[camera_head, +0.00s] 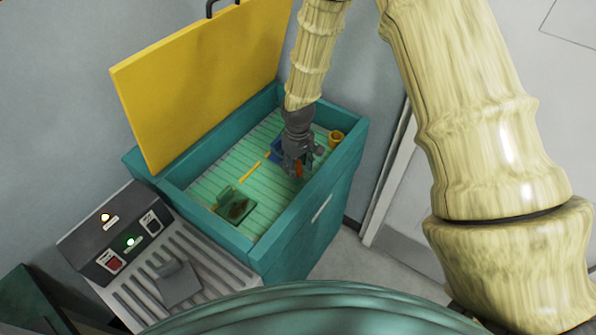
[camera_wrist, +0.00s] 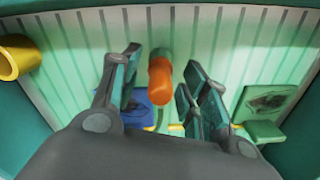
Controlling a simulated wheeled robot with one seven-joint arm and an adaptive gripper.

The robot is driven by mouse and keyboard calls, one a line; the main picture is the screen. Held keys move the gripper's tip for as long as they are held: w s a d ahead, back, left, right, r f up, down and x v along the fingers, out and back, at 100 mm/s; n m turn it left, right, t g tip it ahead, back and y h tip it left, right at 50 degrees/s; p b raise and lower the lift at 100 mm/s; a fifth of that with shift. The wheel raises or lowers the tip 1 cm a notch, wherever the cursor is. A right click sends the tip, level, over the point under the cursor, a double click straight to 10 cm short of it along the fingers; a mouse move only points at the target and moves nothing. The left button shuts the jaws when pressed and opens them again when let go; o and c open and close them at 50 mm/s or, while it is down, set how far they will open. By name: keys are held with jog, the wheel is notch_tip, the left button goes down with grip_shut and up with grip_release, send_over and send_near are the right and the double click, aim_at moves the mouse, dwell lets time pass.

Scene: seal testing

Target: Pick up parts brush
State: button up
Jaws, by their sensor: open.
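An orange rounded piece (camera_wrist: 160,82), which looks like the handle of the parts brush, stands between the spread fingers of my gripper (camera_wrist: 163,70) in the wrist view. A dark greenish part shows at its upper end; its bristles cannot be made out. In the head view the orange piece (camera_head: 299,169) shows just below my gripper (camera_head: 301,165), inside the teal basin (camera_head: 344,137). My gripper is open, with a finger on each side of the piece. I cannot tell whether either finger touches it.
A blue item (camera_wrist: 136,108) lies close beside the fingers. A thin yellow stick (camera_head: 252,168), a yellow cup (camera_head: 336,138) and a green tray (camera_head: 237,208) are also in the basin. The basin's walls surround the gripper. A yellow lid (camera_head: 200,80) stands raised behind.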

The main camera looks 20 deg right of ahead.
grip_shut()
jog(key=shift+r, duration=0.15)
jog(key=shift+r+b, duration=1.5)
jog(key=shift+r, duration=3.4)
